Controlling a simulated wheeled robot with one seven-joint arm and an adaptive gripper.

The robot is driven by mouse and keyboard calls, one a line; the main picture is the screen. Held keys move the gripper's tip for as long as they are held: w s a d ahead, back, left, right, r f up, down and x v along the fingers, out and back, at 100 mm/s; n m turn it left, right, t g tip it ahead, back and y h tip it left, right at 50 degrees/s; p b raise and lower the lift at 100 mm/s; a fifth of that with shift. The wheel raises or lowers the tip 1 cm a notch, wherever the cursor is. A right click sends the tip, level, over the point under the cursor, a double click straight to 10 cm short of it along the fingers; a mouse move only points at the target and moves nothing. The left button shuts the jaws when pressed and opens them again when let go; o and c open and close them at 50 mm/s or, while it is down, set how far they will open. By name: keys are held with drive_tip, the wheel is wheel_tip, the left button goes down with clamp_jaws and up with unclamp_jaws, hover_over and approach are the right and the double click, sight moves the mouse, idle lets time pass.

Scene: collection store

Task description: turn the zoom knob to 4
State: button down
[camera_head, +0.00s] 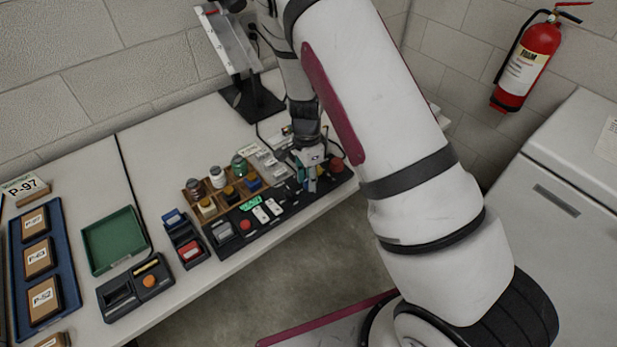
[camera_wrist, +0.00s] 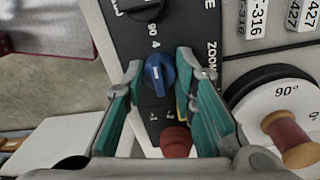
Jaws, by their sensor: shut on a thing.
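The zoom knob (camera_wrist: 160,74) is blue with a white pointer line, on a dark panel (camera_wrist: 150,40) lettered ZOOM, in the wrist view. The pointer's exact heading is hard to read. My gripper (camera_wrist: 163,67) has its teal-padded fingers on either side of the knob and is shut on it. In the head view my gripper (camera_head: 312,160) is over the right end of the black control panel (camera_head: 285,212) and hides the knob.
A red knob (camera_wrist: 176,141) is close below the zoom knob, between the fingers. A white dial marked 90° (camera_wrist: 285,98) is to the right. In the head view, a wooden rack (camera_head: 228,190) of jars stands behind the panel. A green tray (camera_head: 113,240) is at left.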

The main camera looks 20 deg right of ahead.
drive_tip(key=c, duration=1.3)
unclamp_jaws()
drive_tip(key=shift+a, duration=0.1)
wheel_tip(320, 180, up, 12)
drive_tip(key=shift+w, duration=0.35)
